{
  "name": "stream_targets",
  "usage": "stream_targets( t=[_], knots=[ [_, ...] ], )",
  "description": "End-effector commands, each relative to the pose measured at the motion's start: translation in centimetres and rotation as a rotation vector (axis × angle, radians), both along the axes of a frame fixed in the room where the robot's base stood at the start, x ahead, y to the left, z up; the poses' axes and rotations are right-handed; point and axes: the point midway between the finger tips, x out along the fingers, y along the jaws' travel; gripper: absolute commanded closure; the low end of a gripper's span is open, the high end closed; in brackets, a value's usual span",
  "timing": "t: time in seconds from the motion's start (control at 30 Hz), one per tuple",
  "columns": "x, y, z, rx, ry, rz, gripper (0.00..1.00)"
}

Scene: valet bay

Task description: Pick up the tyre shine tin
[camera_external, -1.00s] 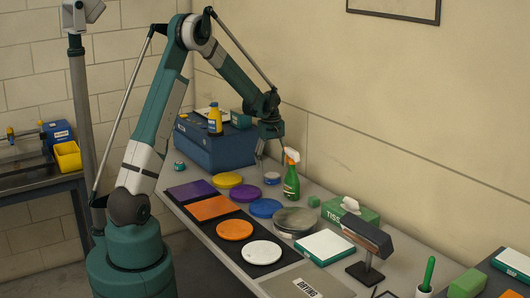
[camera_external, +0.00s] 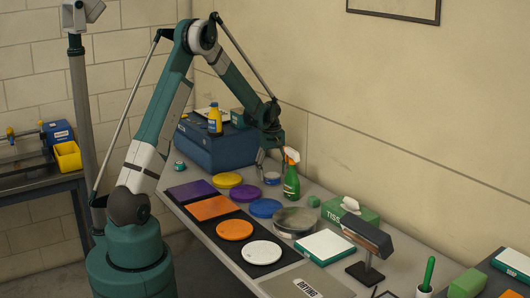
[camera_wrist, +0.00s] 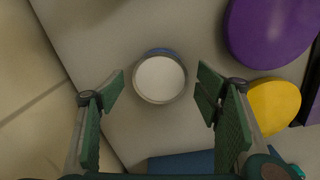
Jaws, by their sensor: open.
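A small round tin with a pale lid and a blue side (camera_wrist: 160,79) stands on the bench. It also shows in the external view (camera_external: 272,180), below my gripper (camera_external: 271,163). I cannot read its label. In the wrist view my gripper (camera_wrist: 161,88) is open, with one green-padded finger left of the tin and one right of it, and gaps on both sides. A second small tin, teal with a pale band (camera_external: 180,166), stands at the bench's left edge, away from my gripper. Its label is unreadable too.
A green spray bottle (camera_external: 291,182) stands close right of the tin. Purple (camera_external: 248,193), yellow (camera_external: 228,180) and blue (camera_external: 265,208) discs lie nearby. A large blue box (camera_external: 213,147) stands behind left. A tissue box (camera_external: 352,215) is farther right. The wall borders the bench.

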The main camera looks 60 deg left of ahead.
Motion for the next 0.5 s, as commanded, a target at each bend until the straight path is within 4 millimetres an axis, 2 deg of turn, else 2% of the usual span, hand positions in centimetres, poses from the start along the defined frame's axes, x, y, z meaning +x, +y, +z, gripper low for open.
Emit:
stream_targets(
  t=[0.2, 0.5],
  knots=[
    [0.0, 0.0, -1.9, 0.0, 0.0, 0.0, 0.36],
    [0.0, 0.0, -2.1, 0.0, 0.0, 0.0, 0.36]
  ],
)
